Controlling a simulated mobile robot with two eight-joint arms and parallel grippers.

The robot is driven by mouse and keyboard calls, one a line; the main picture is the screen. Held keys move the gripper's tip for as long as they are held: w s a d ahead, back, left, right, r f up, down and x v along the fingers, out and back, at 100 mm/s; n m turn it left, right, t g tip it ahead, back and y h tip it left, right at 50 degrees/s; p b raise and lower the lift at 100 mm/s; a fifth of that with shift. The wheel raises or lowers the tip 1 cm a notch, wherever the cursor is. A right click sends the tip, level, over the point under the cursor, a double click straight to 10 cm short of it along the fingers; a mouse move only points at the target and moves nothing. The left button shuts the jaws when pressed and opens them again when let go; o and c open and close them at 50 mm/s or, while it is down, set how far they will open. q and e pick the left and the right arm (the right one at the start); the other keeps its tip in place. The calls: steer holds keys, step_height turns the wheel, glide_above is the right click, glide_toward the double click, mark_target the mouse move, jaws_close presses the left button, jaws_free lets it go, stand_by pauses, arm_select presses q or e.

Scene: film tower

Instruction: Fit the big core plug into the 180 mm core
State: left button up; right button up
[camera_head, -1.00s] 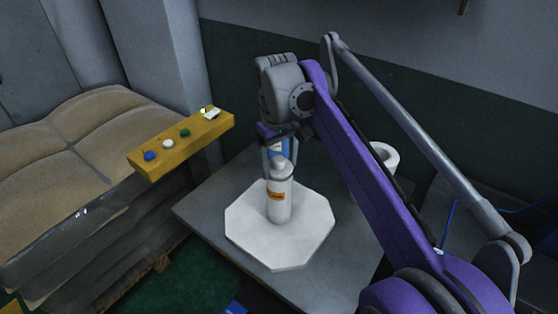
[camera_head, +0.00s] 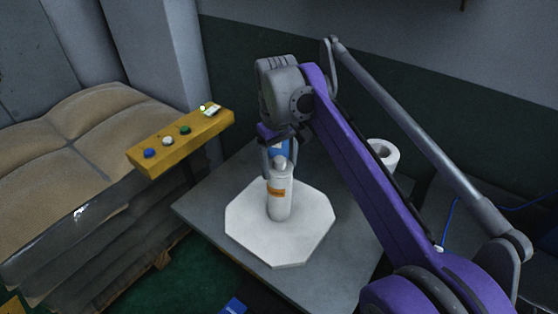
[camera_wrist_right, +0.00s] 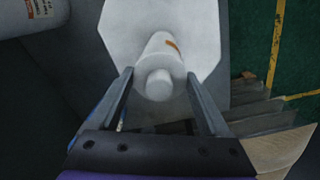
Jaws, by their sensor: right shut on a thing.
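A white bottle-shaped piece (camera_head: 280,197) with an orange label and a narrow top stands upright on a white octagonal plate (camera_head: 310,235). My right gripper (camera_head: 279,170) is above it, fingers pointing down and shut on its upper part. In the right wrist view the gripper (camera_wrist_right: 159,76) has one finger on each side of the bottle-shaped piece (camera_wrist_right: 162,62). A white hollow cylinder (camera_head: 392,155), open at the top, stands at the back right of the table. I cannot tell which thing is the big core plug. My left gripper is not in view.
The grey table (camera_head: 210,207) has free room left of the plate. A yellow control box (camera_head: 165,160) with several buttons stands at the table's left. Stacked brown sacks (camera_head: 60,150) lie further left. A dark green and grey wall (camera_head: 420,100) closes the back.

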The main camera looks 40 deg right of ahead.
stand_by(0.7)
steer(key=o, duration=1.2)
steer(key=r+p, duration=0.1)
steer(key=r, duration=0.4)
steer(key=r+p, duration=0.1)
steer(key=r, duration=0.4)
steer(key=shift+a+r, duration=0.2)
steer(key=shift+r, duration=0.15)
